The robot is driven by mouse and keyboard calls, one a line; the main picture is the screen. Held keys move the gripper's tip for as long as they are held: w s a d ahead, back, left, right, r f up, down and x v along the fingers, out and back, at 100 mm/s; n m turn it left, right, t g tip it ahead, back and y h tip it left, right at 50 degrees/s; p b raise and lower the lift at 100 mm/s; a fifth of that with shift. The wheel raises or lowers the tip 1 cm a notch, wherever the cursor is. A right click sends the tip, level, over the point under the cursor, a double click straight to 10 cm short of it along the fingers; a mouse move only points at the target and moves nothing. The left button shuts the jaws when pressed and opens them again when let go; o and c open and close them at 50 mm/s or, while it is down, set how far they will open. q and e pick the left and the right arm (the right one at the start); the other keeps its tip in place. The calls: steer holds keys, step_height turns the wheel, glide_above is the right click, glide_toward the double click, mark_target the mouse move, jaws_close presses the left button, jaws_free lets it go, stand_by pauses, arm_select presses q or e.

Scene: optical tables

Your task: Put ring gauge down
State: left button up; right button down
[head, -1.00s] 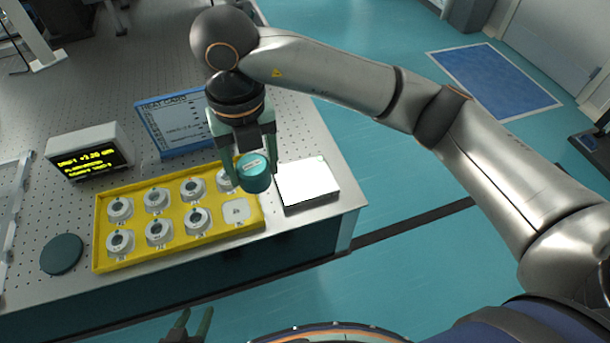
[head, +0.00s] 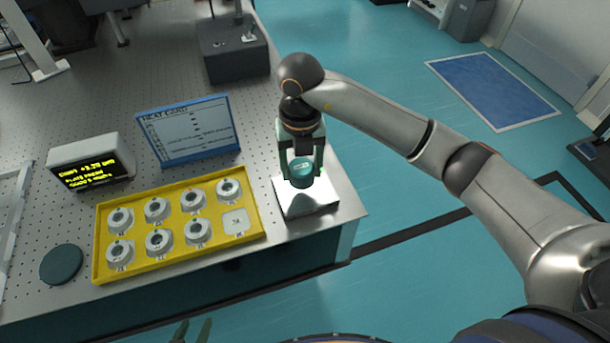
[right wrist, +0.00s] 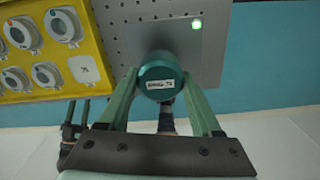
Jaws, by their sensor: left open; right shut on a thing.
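The teal, round ring gauge (head: 303,171) is between the fingers of my right gripper (head: 302,178) in the head view. In the right wrist view the ring gauge (right wrist: 160,76) shows a white label, with a green finger on each side. My right gripper is shut on it, over the pale square plate (head: 298,205) at the table's right corner. I cannot tell whether the gauge's underside touches the plate. My left gripper (head: 192,331) is open and empty at the bottom edge of the head view, only partly in view.
A yellow tray (head: 98,243) with several round grey pieces and one bare square place (head: 236,222) stands left of the plate. A blue-framed card (head: 188,130), a lit display (head: 90,163), a dark disc (head: 61,264) and a dark block (head: 233,55) are also on the perforated table.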

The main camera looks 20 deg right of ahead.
mark_target(305, 179)
steer(key=shift+w+d+f, duration=0.15)
steer(key=shift+d+f, duration=0.15)
steer(key=shift+f, duration=0.1)
steer(key=shift+w+d+f, duration=0.15)
steer(key=shift+f, duration=1.6)
steer(key=shift+f, duration=0.15)
steer(key=shift+c, duration=0.3)
jaws_free()
step_height(305, 179, up, 12)
steer(key=shift+r, duration=0.15)
